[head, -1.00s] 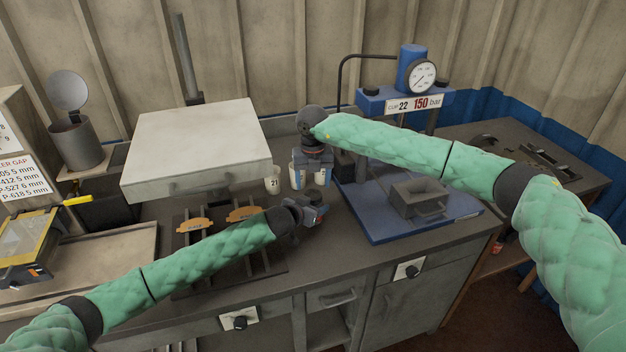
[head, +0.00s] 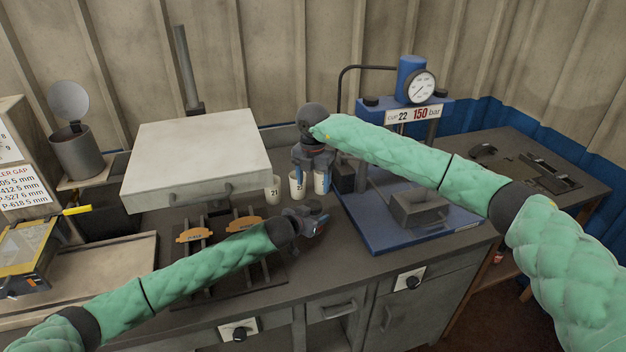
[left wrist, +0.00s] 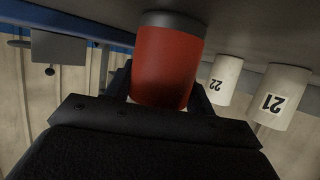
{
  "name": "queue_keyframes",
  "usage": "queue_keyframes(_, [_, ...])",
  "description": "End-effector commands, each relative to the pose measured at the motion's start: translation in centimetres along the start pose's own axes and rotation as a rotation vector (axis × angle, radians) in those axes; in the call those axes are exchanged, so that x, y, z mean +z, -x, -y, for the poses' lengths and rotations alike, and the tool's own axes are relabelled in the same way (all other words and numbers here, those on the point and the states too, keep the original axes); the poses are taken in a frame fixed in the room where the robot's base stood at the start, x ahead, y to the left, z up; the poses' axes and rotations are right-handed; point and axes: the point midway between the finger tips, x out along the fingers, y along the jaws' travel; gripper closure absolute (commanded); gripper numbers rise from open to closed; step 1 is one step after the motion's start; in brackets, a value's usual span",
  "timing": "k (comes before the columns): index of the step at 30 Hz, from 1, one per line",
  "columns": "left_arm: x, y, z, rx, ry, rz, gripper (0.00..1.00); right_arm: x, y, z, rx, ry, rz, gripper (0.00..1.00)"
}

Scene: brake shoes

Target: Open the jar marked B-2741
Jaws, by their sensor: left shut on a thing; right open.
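My left gripper (head: 312,224) is low over the counter front and shut on a red cylinder (left wrist: 166,62). The cylinder has a dark end against the counter side of the tilted left wrist view, and a small pale part shows at its other end. In the head view a dark round top (head: 307,205) shows beside this gripper. I cannot read B-2741 on anything. My right gripper (head: 312,172) is open, pointing down, above and behind the dark top. White cups marked 21 (head: 272,190) and 22 (head: 296,187) stand behind, with another pale cup (head: 320,183) partly hidden by my right gripper.
A grey lidded box (head: 195,155) stands left of the cups. In front of it is a dark rack with orange pieces (head: 194,234). A blue press (head: 385,228) with a gauge stands right. The counter's front edge is close to my left gripper.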

Motion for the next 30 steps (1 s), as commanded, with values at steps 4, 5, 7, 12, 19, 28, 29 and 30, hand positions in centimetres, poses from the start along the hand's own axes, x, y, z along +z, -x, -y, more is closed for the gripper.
queue_keyframes(4, [-0.1, 0.0, 0.0, 0.0, 0.0, -0.001, 1.0, -0.1, -1.2, 0.0, -0.001, 0.001, -0.002, 0.33])
queue_keyframes(5, [-0.1, 0.0, 0.0, 0.0, 0.0, -0.001, 1.0, -0.1, -1.6, 0.0, -0.001, 0.001, -0.002, 0.33])
queue_keyframes(7, [-0.1, 0.0, 0.0, 0.0, 0.0, -0.001, 1.0, -0.1, -2.4, 0.0, -0.002, 0.001, -0.002, 0.33])
queue_keyframes(12, [-0.1, 0.0, 0.0, 0.0, 0.0, -0.001, 1.0, -0.1, -4.9, 0.0, -0.001, 0.001, -0.002, 0.33])
queue_keyframes(19, [-0.1, 0.0, 0.0, 0.0, 0.0, -0.001, 1.0, 0.0, -7.3, 0.0, 0.0, 0.002, -0.001, 0.33])
queue_keyframes(28, [-0.1, 0.0, 0.0, 0.0, 0.0, -0.001, 1.0, 0.0, -7.6, 0.0, 0.0, 0.003, 0.0, 0.33])
queue_keyframes(29, [-0.1, 0.0, 0.0, 0.0, 0.0, -0.001, 1.0, 0.0, -7.6, 0.0, 0.0, 0.003, 0.0, 0.37])
queue_keyframes(30, [-0.1, 0.0, 0.0, 0.0, 0.0, -0.001, 1.0, 0.0, -7.6, 0.0, 0.0, 0.003, 0.0, 0.45])
